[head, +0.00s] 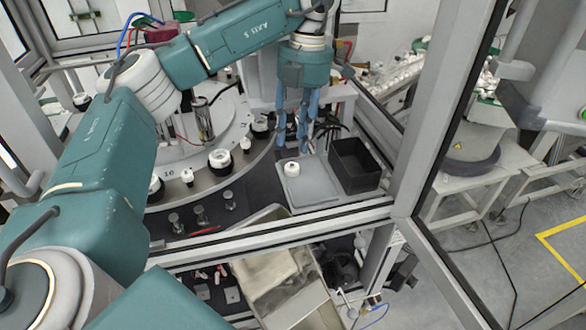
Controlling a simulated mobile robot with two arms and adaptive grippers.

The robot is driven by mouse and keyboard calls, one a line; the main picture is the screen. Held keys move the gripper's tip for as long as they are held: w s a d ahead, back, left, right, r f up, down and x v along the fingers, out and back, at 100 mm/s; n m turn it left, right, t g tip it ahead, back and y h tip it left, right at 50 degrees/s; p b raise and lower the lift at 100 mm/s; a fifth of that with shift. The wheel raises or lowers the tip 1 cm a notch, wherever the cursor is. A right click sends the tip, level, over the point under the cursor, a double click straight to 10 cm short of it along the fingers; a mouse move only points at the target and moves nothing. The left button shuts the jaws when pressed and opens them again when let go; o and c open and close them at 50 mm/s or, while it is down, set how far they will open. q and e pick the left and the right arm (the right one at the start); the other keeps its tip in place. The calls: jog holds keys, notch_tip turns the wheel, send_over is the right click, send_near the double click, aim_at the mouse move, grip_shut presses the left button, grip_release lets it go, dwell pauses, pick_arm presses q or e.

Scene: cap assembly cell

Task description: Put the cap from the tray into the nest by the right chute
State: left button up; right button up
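The white cap (291,169) sits on the flat grey tray (318,192), near its upper left corner. My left gripper (294,146) points down over the far edge of the tray, just above and behind the cap in the picture. Its blue fingers are spread and nothing shows between them. The rotary table (197,180) carries several black-and-white nests, one of them (220,161) left of the tray. I cannot tell which nest is by the right chute, and the chute is not clear. My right gripper does not show.
A black open bin (355,165) stands right of the tray. A metal frame rail (290,222) runs in front of the tray, and a thick post (427,130) rises at its right. Several small metal pegs (202,214) stand left of the tray.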

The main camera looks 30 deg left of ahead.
aim_at(292, 164)
pick_arm(q)
jog(key=shift+a+f, duration=0.1)
jog(key=shift+f, duration=0.4)
jog(key=shift+s+f, duration=0.15)
jog(key=shift+f, duration=0.3)
jog(key=f, duration=0.4)
jog(key=shift+s+f+p, duration=0.1)
jog(key=shift+s+p, duration=0.15)
jog(key=shift+p, duration=0.05)
jog(key=shift+a+f, duration=0.1)
jog(key=shift+f, duration=0.35)
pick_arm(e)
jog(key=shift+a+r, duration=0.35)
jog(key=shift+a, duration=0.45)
pick_arm(q)
jog(key=c, duration=0.5)
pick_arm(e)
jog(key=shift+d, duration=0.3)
